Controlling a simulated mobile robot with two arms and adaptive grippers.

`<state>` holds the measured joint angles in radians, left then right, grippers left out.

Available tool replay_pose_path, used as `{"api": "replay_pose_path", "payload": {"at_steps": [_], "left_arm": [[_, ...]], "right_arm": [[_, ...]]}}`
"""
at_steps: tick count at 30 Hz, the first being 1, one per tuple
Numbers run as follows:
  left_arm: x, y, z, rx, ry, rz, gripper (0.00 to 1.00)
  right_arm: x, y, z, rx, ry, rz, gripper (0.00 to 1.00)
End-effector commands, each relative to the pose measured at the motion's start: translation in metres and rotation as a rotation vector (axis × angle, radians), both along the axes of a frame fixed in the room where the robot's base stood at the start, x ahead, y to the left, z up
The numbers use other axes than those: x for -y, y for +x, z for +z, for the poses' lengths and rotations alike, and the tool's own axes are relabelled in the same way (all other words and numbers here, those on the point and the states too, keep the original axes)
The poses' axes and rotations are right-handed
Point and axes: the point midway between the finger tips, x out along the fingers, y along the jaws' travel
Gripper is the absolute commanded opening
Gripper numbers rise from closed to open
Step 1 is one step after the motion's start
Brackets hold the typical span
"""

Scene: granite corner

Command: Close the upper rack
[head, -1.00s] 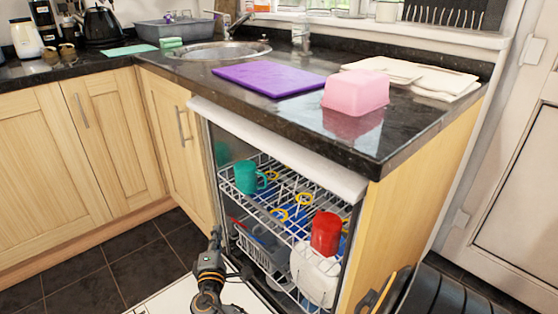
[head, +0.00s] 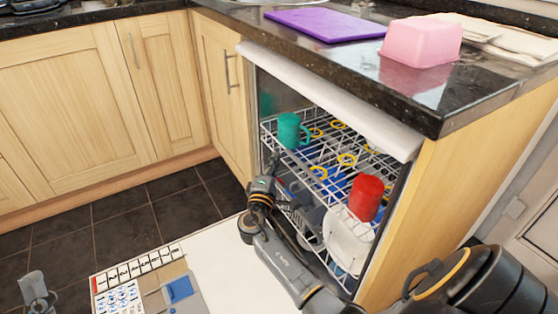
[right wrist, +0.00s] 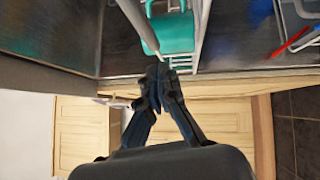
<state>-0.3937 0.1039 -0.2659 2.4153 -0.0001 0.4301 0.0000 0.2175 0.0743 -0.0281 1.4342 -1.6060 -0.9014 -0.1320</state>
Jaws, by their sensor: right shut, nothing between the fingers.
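The upper rack (head: 333,192) of the dishwasher is a white wire basket inside the cabinet opening. It holds a teal mug (head: 291,130), a red cup (head: 366,197) and several yellow-rimmed items. How far it sticks out is hard to judge. My right gripper (head: 275,162) is shut and empty at the rack's front left side. In the right wrist view the shut fingertips (right wrist: 158,72) are close to a white rack wire (right wrist: 196,50), beside the teal mug (right wrist: 172,34); contact is unclear. My left gripper (head: 38,290) shows at the bottom left, away from the rack.
The dishwasher door (head: 225,255) lies open and low in front. Below the upper rack, a lower rack area holds white dishes (head: 346,245). A granite worktop (head: 330,62) overhangs, with a pink tub (head: 420,42) and a purple board (head: 325,24). Wooden cupboards (head: 75,95) stand left.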

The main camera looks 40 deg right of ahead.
Motion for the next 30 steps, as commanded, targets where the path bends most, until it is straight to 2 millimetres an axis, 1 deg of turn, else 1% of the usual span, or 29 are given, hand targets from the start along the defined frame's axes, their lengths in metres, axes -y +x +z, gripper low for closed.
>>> {"api": "replay_pose_path", "payload": {"at_steps": [3, 5, 17, 19, 24, 27, 30], "left_arm": [[0.000, -0.001, 0.001, 0.008, -0.003, -0.001, 1.00], [0.000, -0.002, 0.001, 0.010, -0.004, -0.001, 1.00], [0.000, -0.002, 0.001, 0.013, -0.004, -0.001, 1.00], [-0.001, -0.007, 0.003, 0.045, -0.014, -0.002, 1.00], [-0.005, -0.029, 0.015, 0.180, -0.055, -0.009, 1.00], [-0.007, -0.037, 0.019, 0.226, -0.070, -0.012, 1.00], [-0.008, -0.040, 0.021, 0.241, -0.075, -0.012, 1.00]], "right_arm": [[0.010, -0.001, 0.002, 0.000, 0.000, 0.000, 0.00], [0.013, -0.002, 0.003, 0.000, 0.000, 0.000, 0.00], [0.017, -0.002, 0.003, 0.000, 0.000, 0.001, 0.00], [0.026, -0.003, 0.002, 0.000, -0.003, -0.001, 0.00], [0.056, -0.007, 0.003, 0.001, -0.003, -0.002, 0.00], [0.066, -0.008, 0.003, 0.001, -0.001, -0.001, 0.00], [0.069, -0.008, 0.004, 0.001, -0.001, -0.001, 0.00]]}}
